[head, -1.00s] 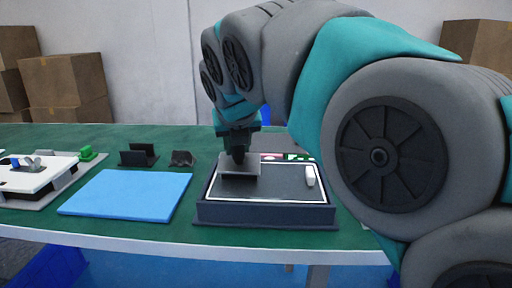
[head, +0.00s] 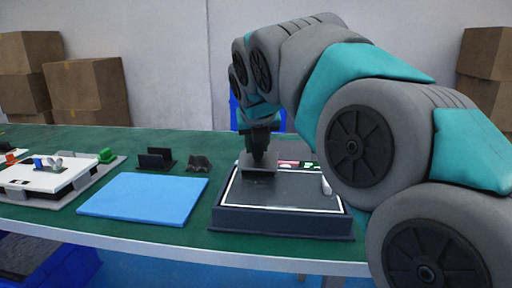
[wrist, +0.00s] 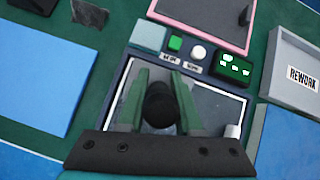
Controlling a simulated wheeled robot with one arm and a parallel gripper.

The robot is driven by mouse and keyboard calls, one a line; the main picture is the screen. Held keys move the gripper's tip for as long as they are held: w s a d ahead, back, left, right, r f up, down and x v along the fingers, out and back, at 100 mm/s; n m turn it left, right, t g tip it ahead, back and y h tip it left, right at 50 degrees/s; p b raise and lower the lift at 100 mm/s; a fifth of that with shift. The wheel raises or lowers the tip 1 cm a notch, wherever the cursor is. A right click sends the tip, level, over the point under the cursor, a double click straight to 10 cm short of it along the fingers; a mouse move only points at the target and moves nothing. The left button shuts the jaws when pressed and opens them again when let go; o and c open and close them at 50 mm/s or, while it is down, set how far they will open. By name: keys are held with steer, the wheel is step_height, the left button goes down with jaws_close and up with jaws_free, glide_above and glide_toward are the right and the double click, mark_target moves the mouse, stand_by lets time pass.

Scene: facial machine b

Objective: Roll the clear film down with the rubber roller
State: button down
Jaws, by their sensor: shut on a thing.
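My gripper (head: 260,140) is shut on the rubber roller's dark handle (wrist: 160,104). In the head view, the roller's wide grey head (head: 257,164) is over the far left part of a dark tray (head: 280,222). I cannot tell whether it touches the surface. The tray holds a dark, white-bordered panel (head: 290,192). It also shows in the wrist view (wrist: 219,103), partly hidden by my fingers. The clear film cannot be told apart from the panel. A small white piece (head: 326,185) stands at the panel's right side, also visible in the wrist view (wrist: 232,131).
A blue mat (head: 143,198) lies left of the tray. Black holders (head: 156,160) stand behind the mat. A white fixture (head: 45,173) is at far left. Behind the tray are a green button (wrist: 175,43) and a pink-edged screen (wrist: 205,18). A REWORK bin (wrist: 290,70) is at right.

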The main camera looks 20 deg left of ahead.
steer(key=shift+s+d+r, duration=0.1)
steer(key=shift+s+d, duration=0.1)
steer(key=shift+s, duration=0.6)
steer(key=shift+s+d, duration=0.1)
steer(key=shift+s, duration=0.3)
steer(key=shift+s, duration=0.1)
steer(key=shift+s+d+f, duration=0.1)
steer(key=shift+s+d, duration=0.2)
steer(key=shift+s, duration=0.9)
steer(key=shift+s+d+f, duration=0.1)
steer(key=shift+s+d, duration=0.2)
steer(key=shift+s, duration=0.95)
steer(key=shift+s+d, duration=0.3)
steer(key=shift+s, duration=0.9)
steer(key=shift+w+a+r, duration=0.1)
steer(key=shift+w+a, duration=0.1)
steer(key=shift+w, duration=0.6)
steer(key=shift+w+a, duration=0.2)
steer(key=shift+w, duration=0.65)
steer(key=shift+w+a+r, duration=0.1)
steer(key=shift+w+a, duration=0.1)
steer(key=shift+w, duration=0.75)
steer(key=shift+w+f, duration=0.1)
